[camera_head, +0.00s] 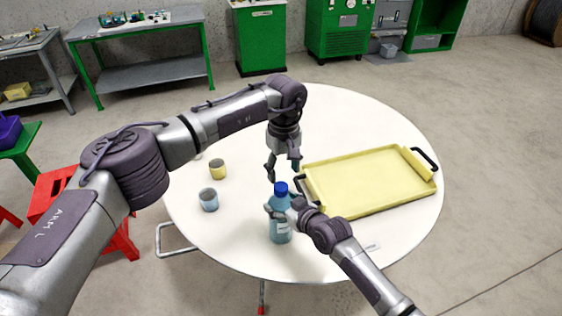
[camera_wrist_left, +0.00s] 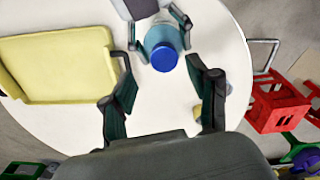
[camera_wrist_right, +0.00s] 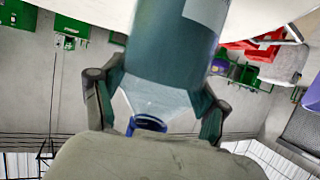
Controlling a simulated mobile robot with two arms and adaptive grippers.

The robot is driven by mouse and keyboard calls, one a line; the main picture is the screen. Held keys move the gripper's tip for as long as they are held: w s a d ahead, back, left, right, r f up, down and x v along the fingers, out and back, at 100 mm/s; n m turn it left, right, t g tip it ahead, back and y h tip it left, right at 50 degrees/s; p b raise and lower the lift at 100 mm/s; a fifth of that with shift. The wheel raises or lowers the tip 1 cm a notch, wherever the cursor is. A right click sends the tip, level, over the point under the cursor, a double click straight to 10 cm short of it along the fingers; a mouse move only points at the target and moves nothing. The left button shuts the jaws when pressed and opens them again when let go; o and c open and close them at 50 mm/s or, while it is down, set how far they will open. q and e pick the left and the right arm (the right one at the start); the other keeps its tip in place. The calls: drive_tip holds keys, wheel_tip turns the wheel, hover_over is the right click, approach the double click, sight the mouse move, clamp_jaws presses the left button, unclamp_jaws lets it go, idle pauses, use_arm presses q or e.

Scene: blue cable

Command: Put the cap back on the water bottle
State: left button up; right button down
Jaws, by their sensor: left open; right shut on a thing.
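The teal water bottle (camera_head: 281,232) stands upright near the front of the round white table. The blue cap (camera_head: 281,188) sits at the top of its neck; it also shows from above in the left wrist view (camera_wrist_left: 164,57). Whether it is screwed tight cannot be told. My right gripper (camera_head: 282,210) is shut around the bottle's upper part; the right wrist view shows its fingers on both sides of the bottle (camera_wrist_right: 172,45). My left gripper (camera_head: 282,170) is open and empty, pointing down just above the cap, apart from it.
A yellow tray (camera_head: 368,181) with dark handles lies right of the bottle. A yellow cup (camera_head: 217,169) and a grey-blue cup (camera_head: 208,200) stand to the left. The table's back is clear.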

sight(281, 186)
use_arm(q)
drive_tip(key=n, duration=0.7)
drive_tip(key=shift+r+n, duration=0.3)
drive_tip(key=shift+n, duration=0.1)
drive_tip(key=n, duration=0.7)
drive_tip(key=shift+r+n, duration=0.3)
drive_tip(key=n, duration=0.7)
drive_tip(key=shift+a+r, duration=0.15)
drive_tip(key=shift+r, duration=0.1)
drive_tip(key=n, duration=0.6)
drive_tip(key=shift+w+a+r, duration=0.1)
drive_tip(key=shift+a+r, duration=0.1)
drive_tip(key=shift+f, duration=4.05)
